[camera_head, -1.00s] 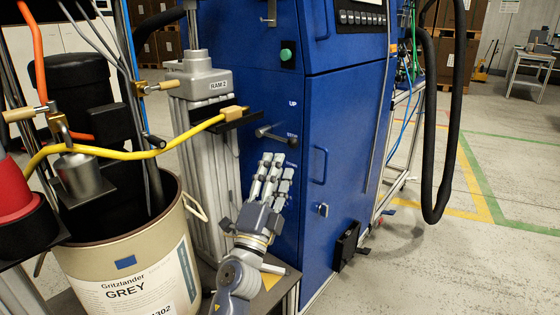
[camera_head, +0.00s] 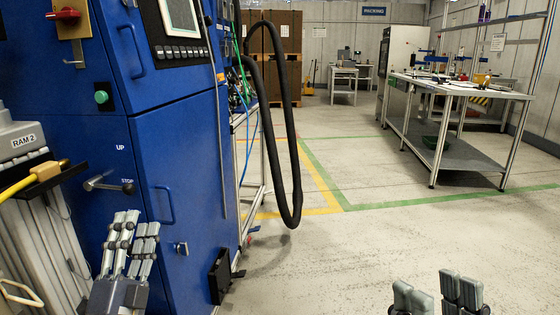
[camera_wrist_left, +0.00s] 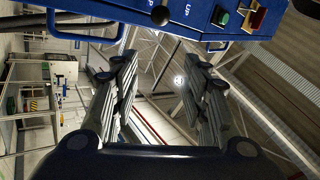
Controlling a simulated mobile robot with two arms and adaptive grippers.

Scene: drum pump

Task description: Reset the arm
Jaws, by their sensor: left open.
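My left gripper (camera_head: 136,235) points upward in front of the blue cabinet (camera_head: 165,150), below the lever (camera_head: 108,185) between the UP and STOP labels. In the left wrist view its two fingers (camera_wrist_left: 160,90) are spread with nothing between them. The lever's black knob (camera_wrist_left: 160,16) shows at the top of that view, beyond the fingers and apart from them. My right gripper (camera_head: 438,292) shows only its fingers at the bottom edge of the head view. They stand apart with only floor visible between them; its wrist is out of frame.
The RAM 2 column (camera_head: 25,150) with a yellow hose (camera_head: 20,185) stands at the left. A black hose (camera_head: 292,150) hangs beside the cabinet. A workbench (camera_head: 460,88) stands at the back right. The floor between has free room.

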